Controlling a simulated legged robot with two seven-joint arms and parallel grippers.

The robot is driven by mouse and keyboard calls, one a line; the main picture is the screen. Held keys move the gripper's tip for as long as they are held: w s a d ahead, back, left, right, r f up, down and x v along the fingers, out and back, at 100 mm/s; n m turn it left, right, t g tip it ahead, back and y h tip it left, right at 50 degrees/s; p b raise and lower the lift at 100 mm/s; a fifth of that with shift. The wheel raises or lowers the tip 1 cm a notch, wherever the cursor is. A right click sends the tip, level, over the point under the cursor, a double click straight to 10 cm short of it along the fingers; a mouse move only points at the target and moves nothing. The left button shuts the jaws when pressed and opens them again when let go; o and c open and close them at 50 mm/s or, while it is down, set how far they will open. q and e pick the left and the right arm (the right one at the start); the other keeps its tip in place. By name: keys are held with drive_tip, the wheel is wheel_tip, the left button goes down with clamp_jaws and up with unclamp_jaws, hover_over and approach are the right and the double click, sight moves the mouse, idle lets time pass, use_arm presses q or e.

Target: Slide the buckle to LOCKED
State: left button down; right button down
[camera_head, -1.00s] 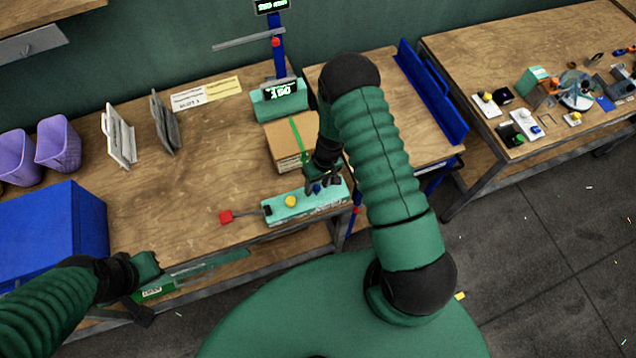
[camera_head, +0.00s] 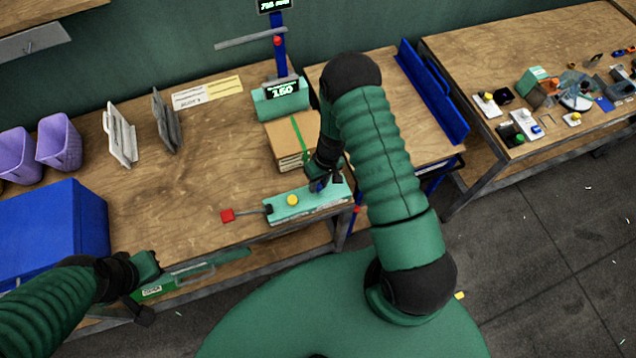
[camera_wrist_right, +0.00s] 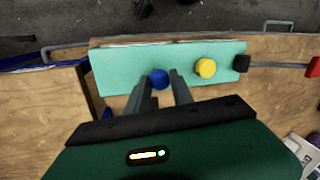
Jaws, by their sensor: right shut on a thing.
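The teal buckle unit (camera_head: 308,200) lies along the front edge of the bench, with a yellow round button (camera_head: 292,200) on top and a red-ended lever (camera_head: 228,215) sticking out at its left. In the right wrist view, the unit (camera_wrist_right: 120,69) shows a blue knob (camera_wrist_right: 160,79) and the yellow button (camera_wrist_right: 205,68). My right gripper (camera_wrist_right: 164,82) is shut on the blue knob, its fingers on either side of it. In the head view my right gripper (camera_head: 322,182) hides most of the knob. No LOCKED marking is readable. My left gripper (camera_head: 146,290) hangs at the front edge, jaws unclear.
A cardboard box (camera_head: 289,142) with a green strap stands behind the unit. A teal display reading 150 (camera_head: 281,96) is farther back. A blue bin (camera_head: 50,232) and purple bins (camera_head: 58,145) stand left. The middle of the bench is clear.

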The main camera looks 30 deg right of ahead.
drive_tip(key=shift+d, duration=0.1)
idle(0.3)
drive_tip(key=shift+d+f, duration=0.1)
drive_tip(key=d+b, duration=0.1)
drive_tip(key=d, duration=0.1)
drive_tip(key=s+d+b, duration=0.1)
drive_tip(key=d+b, duration=0.1)
drive_tip(key=shift+s+d, duration=0.1)
drive_tip(key=shift+d, duration=0.45)
drive_tip(key=c, duration=1.2)
unclamp_jaws()
drive_tip(key=shift+o, duration=0.5)
drive_tip(key=shift+s+d, duration=0.1)
